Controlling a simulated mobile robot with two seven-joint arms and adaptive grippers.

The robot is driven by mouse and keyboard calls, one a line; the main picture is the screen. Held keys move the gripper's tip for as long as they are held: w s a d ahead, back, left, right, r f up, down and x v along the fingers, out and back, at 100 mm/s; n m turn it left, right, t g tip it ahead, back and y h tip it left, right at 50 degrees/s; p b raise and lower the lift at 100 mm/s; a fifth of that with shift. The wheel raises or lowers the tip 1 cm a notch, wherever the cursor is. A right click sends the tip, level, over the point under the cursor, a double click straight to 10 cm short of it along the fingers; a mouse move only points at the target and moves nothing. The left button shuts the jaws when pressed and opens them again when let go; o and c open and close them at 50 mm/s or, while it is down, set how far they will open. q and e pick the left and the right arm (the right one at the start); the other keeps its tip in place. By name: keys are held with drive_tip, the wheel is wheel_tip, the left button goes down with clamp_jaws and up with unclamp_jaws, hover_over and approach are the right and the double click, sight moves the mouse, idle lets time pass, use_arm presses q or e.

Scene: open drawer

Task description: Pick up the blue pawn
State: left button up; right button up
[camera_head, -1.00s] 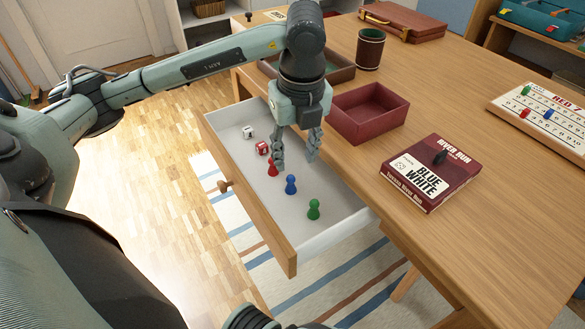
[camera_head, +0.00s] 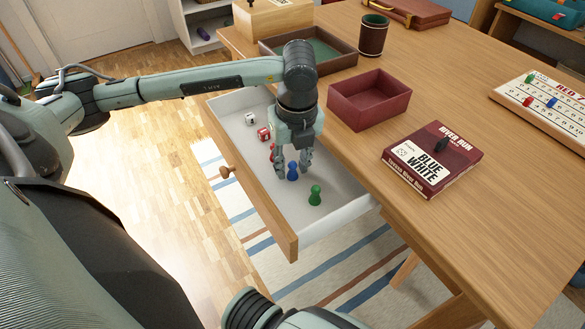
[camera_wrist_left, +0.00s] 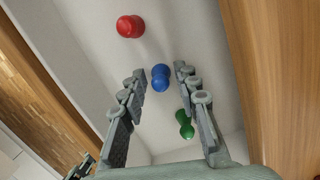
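In the left wrist view the blue pawn (camera_wrist_left: 160,77) shows between the open fingertips, with gaps on both sides. The red pawn (camera_wrist_left: 130,26) is beyond the fingers and the green pawn (camera_wrist_left: 185,124) is partly covered by a finger. The gripper partly hides the red pawn in the head view.
Two dice, one white (camera_head: 250,119) and one red (camera_head: 263,134), lie farther back in the drawer (camera_head: 262,212). On the table are a dark red open box (camera_head: 369,112), a game box (camera_head: 432,172) with a black pawn on it, and a leather cup (camera_head: 373,36).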

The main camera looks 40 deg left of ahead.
use_arm(q)
drive_tip(key=c, duration=0.5)
drive_tip(key=shift+r, duration=0.2)
